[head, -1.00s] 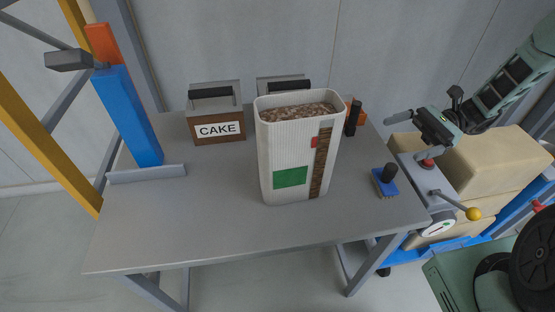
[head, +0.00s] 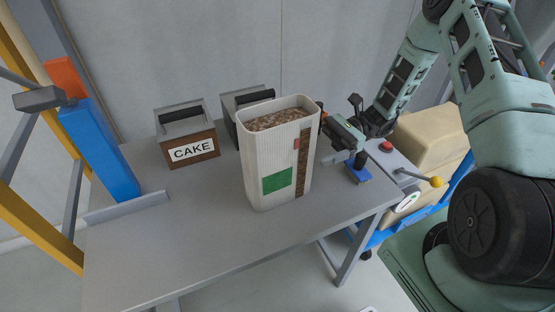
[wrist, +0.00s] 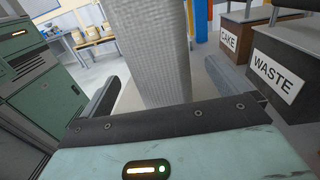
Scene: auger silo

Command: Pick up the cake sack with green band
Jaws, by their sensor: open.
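The cake sack (head: 250,160) stands upright on the grey table (head: 160,240). It is white, ribbed and open at the top, with brown crumbly contents, a green patch low on its front and a brown stripe at the right. My gripper (head: 325,135) is open at the right side of the sack in the head view; its fingertips are partly hidden. In the wrist view the white ribbed sack (wrist: 158,50) shows between the open fingers of my gripper (wrist: 168,85). I cannot tell whether they touch it.
A box marked CAKE (head: 190,150) and another box (head: 245,100), marked WASTE in the wrist view (wrist: 285,75), stand behind and left. A blue post (head: 100,150) stands at the left. The table's front is clear.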

